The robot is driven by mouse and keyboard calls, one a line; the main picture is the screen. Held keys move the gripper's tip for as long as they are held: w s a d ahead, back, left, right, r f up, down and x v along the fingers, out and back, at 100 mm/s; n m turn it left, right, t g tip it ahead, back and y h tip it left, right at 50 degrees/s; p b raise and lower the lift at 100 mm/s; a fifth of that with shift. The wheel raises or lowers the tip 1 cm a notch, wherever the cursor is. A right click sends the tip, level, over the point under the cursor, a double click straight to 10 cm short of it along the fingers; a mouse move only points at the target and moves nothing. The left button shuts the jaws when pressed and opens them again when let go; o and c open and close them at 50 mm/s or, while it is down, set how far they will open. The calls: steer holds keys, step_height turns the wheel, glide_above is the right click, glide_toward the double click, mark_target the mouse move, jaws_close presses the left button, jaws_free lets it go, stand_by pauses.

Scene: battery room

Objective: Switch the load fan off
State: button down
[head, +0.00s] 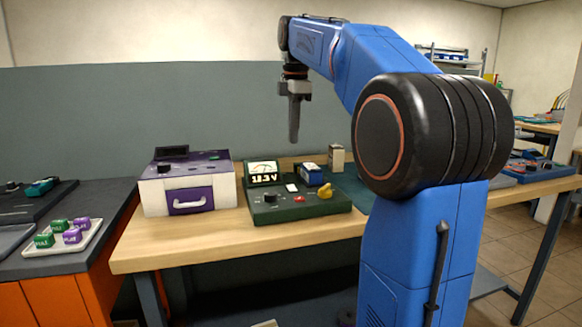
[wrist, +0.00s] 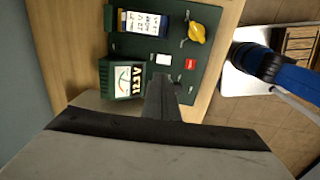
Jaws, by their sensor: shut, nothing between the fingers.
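A dark green panel (head: 262,215) stands on the wooden bench. It bears a red switch-like part (head: 299,199), a black knob (head: 270,197) and a yellow fan-like part (head: 325,191). The red part also shows in the wrist view (wrist: 190,64), below the yellow part (wrist: 197,34). Whether the red part is on or off cannot be told. The lit meter (wrist: 125,80) seems to read about 12.5 V. My gripper (head: 294,138) is shut and empty, pointing down above the panel, apart from it. In the wrist view its fingers (wrist: 162,82) cover part of the panel.
A blue-and-white battery (head: 311,174) stands at the panel's back. A white-and-purple case (head: 187,187) is to the left. A tray (head: 72,245) of green and purple blocks sits on the left counter. The bench front (head: 160,250) is bare.

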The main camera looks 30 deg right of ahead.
mark_target(291, 186)
steer(key=f, duration=0.4)
steer(key=w+f, duration=0.1)
steer(key=f, duration=0.8)
steer(key=shift+w+d+f, duration=0.25)
steer(key=shift+w+f, duration=0.05)
steer(key=shift+f, duration=0.1)
